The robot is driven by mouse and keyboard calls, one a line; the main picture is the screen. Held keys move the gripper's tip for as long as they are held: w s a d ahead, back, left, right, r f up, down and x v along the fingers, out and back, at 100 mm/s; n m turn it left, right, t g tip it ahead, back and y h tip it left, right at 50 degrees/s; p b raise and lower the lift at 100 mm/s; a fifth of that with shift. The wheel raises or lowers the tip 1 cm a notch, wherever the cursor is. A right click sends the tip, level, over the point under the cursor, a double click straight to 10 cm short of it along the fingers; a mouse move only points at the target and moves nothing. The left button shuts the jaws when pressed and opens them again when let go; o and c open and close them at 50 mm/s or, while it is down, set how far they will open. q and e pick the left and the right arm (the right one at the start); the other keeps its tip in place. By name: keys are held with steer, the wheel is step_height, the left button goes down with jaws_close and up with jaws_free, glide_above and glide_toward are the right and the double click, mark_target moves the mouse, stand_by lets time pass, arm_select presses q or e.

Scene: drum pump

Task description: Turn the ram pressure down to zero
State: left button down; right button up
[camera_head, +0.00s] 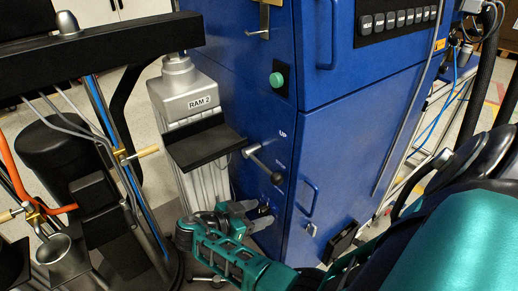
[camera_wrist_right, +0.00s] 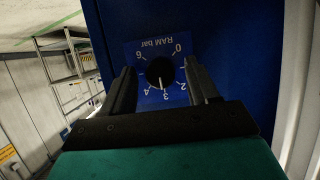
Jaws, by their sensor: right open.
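The ram pressure knob (camera_wrist_right: 160,72) is a round black knob on a blue plate marked "RAM bar" (camera_wrist_right: 155,48), which appears upside down in the right wrist view. Its white pointer mark is near the 3; the 0 is at the upper right of the scale. My right gripper (camera_wrist_right: 160,68) is open, with one dark finger on each side of the knob. Gaps show between fingers and knob. In the head view my right gripper (camera_head: 262,215) is at the lower front of the blue cabinet (camera_head: 250,110), largely covering the knob. My left gripper is out of view.
A lever with a black ball (camera_head: 277,178) sticks out of the cabinet above my right gripper, under an "UP" label. The grey "RAM 2" column (camera_head: 190,100) with a black ledge (camera_head: 205,147) stands close at left. A cabinet handle (camera_head: 309,197) is at right.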

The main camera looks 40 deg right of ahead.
stand_by(0.3)
steer(key=c, duration=1)
